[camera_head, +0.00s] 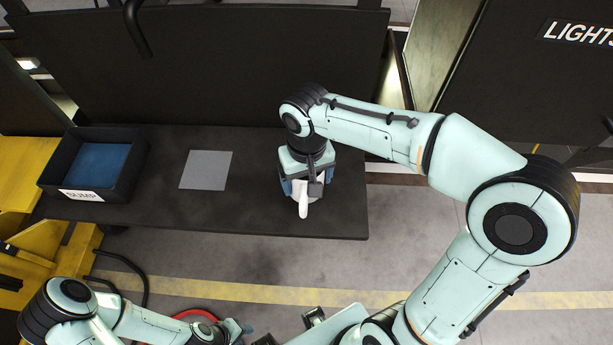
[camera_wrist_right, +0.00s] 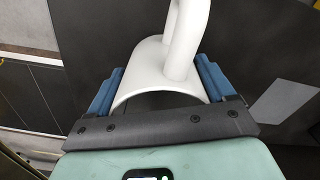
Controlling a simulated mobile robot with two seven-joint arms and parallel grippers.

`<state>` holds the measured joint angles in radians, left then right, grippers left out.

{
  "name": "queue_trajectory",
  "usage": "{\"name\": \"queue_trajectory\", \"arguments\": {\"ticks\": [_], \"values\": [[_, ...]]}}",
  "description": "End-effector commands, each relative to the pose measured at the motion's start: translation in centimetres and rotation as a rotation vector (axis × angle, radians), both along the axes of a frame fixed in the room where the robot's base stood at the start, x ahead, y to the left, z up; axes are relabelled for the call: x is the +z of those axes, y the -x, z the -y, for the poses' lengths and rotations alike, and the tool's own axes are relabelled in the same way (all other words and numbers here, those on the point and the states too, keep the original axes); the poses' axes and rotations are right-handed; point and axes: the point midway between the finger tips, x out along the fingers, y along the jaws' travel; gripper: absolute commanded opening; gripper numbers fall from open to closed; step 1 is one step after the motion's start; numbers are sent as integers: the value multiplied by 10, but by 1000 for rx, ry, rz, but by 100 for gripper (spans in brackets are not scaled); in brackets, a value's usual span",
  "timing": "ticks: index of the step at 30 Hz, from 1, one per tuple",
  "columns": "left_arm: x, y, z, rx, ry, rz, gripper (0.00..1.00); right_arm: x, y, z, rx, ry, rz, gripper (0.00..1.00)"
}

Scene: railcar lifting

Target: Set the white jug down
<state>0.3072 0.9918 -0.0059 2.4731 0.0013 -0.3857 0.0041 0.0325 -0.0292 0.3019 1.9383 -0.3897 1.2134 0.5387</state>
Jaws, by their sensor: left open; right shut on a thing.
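The white jug (camera_head: 304,208) is at the right end of the dark bench, mostly hidden under my right gripper (camera_head: 300,186). Its white handle shows on the near side. In the right wrist view the jug (camera_wrist_right: 150,75) sits between the two blue fingers of my right gripper (camera_wrist_right: 160,85), which is shut on it. I cannot tell whether the jug's base touches the bench top. My left gripper (camera_head: 248,333) is low at the bottom edge of the head view, open and partly cut off, away from the jug.
The dark bench (camera_head: 240,215) holds a grey square mat (camera_head: 206,170) left of the jug, with clear surface between. A black bin labelled SUMP (camera_head: 125,180), blue inside, stands at its left end. A dark panel (camera_head: 230,70) rises behind. A red hose (camera_head: 195,314) lies near my left arm.

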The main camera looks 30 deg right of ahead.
Motion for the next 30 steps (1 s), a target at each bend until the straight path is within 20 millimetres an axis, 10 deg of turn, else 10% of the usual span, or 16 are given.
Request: {"name": "queue_trajectory", "arguments": {"ticks": [8,9,10,20,30], "values": [[-4,2,0,0,0,-2,43,-4,0,0,1,0,0,44],[-3,2,0,0,0,-2,43,-3,0,0,1,0,0,95],[-2,2,0,0,0,-2,43,-3,0,0,0,0,0,100],[2,-1,0,0,0,2,43,6,-1,0,1,0,4,100],[17,-13,0,0,0,14,43,74,-2,-1,1,-1,7,100]]}}
